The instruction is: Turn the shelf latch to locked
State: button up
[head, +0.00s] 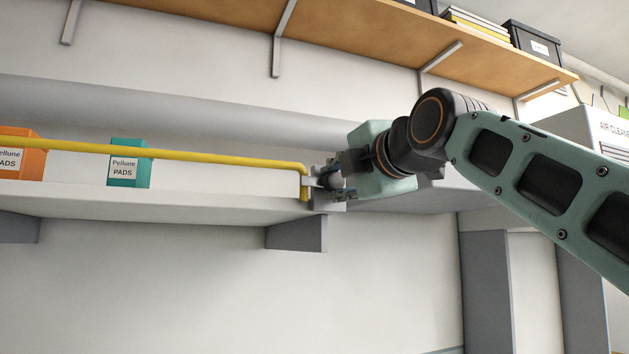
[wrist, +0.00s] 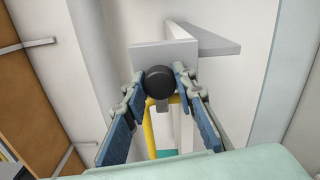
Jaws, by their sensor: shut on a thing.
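The shelf latch shows as a dark round knob (wrist: 160,82) at the end of the shelf, in the middle of the wrist view. My gripper (wrist: 159,88) has one finger on each side of the knob and is shut on it. In the head view my gripper (head: 328,178) is at the right end of the shelf (head: 200,196) and hides most of the latch. A yellow bar (head: 220,160) runs along the shelf front and bends down beside the gripper. I cannot tell the latch's locked state.
An orange box (head: 32,165) and a teal box (head: 129,172) labelled "PADS" stand on the shelf behind the bar. A wooden shelf (head: 350,35) with black boxes is above. An air cleaner (head: 598,130) is at the right. The space below the shelf is clear.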

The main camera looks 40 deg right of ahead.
jog(key=shift+n, duration=0.3)
jog(key=o, duration=1.2)
jog(key=shift+c, duration=0.2)
jog(key=v, duration=1.2)
jog(key=shift+f, duration=0.1)
